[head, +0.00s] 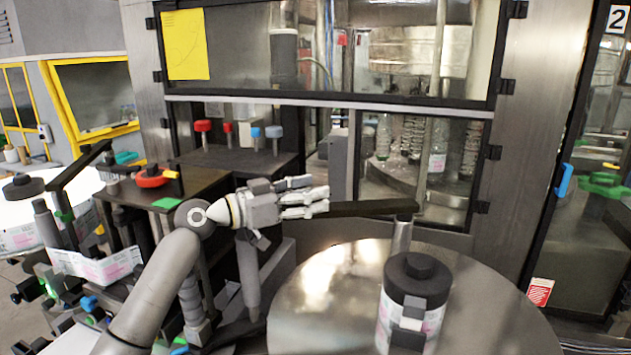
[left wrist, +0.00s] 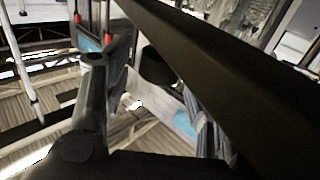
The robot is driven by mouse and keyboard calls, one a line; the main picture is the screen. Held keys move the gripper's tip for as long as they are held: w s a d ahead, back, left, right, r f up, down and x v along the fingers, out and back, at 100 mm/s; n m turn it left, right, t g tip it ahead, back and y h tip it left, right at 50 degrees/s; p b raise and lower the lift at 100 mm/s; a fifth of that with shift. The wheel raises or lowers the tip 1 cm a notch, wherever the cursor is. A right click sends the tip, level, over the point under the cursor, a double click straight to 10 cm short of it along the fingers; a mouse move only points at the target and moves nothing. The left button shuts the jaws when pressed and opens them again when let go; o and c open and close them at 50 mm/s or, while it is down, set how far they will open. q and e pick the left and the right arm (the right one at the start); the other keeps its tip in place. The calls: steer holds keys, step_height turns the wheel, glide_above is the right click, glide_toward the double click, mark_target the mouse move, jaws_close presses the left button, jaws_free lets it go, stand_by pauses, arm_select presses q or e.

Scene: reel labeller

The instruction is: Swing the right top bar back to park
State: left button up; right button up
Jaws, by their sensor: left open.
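The right top bar (head: 372,208) is a long dark bar, roughly level in the head view. Its right end sits on a grey post (head: 402,236) behind the round metal table. My left gripper (head: 322,200) is at the bar's left end, its fingers open and pointing right. The fingers overlap the bar's end in the picture; I cannot tell whether they touch it. In the left wrist view the bar (left wrist: 225,75) runs diagonally, large and close, past the dark finger at left. My right gripper is not in view.
A label reel with a black cap (head: 417,275) stands on the round metal table (head: 310,310), in front of the post. Another dark bar (head: 80,165) and label reels are at left. Red and blue knobs (head: 203,127) stand on a dark bench before the glazed machine.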

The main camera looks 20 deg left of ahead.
arm_select(q)
steer(key=shift+w+d, duration=0.45)
steer(key=shift+d, duration=0.1)
steer(key=shift+c, duration=0.3)
jaws_close()
